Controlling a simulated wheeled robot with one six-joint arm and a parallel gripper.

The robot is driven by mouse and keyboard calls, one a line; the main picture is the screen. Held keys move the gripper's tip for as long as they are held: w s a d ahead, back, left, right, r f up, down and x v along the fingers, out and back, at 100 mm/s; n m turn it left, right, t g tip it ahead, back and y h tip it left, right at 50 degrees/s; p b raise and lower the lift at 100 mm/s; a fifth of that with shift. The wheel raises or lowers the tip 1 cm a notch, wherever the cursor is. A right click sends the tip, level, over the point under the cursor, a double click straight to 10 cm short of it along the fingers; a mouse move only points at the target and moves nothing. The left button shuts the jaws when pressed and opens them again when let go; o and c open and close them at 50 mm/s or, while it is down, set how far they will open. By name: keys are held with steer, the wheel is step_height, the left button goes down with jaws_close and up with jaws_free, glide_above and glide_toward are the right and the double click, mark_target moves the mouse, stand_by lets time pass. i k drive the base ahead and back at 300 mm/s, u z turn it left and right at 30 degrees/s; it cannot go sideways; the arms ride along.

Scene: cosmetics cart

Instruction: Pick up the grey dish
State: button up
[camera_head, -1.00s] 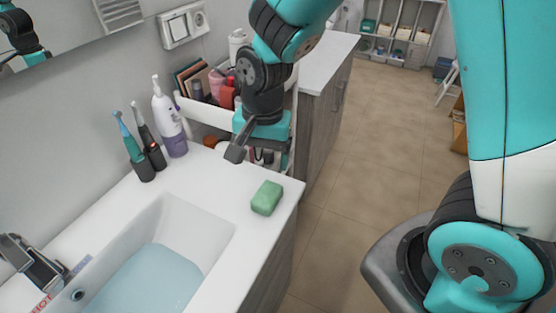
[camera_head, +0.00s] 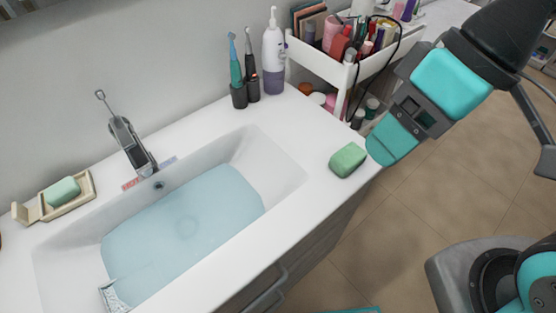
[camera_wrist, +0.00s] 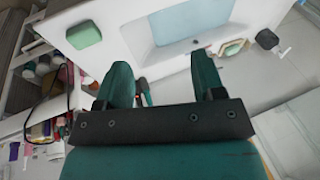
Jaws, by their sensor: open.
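I cannot pick out a plain grey dish for certain. A pale grey patterned object (camera_head: 112,297) is partly in the water at the sink's near left corner; I cannot tell whether it is a dish. A beige soap dish (camera_head: 83,205) with a green soap bar (camera_head: 62,191) on it stands left of the tap; a beige dish also shows in the wrist view (camera_wrist: 246,46). My gripper (camera_head: 383,152) is just right of the counter's green bar, far from these dishes. In the wrist view, its teal fingers (camera_wrist: 160,75) are apart with nothing between them.
A green bar (camera_head: 348,160) lies on the counter's right end, beside the water-filled sink (camera_head: 275,165). Electric toothbrushes (camera_head: 238,85) and a white pump bottle (camera_head: 273,60) stand behind it. A crowded white cart (camera_head: 340,72) is beyond. The tap (camera_head: 130,140) rises behind the sink.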

mark_target(112, 303)
steer(key=u, duration=1.9)
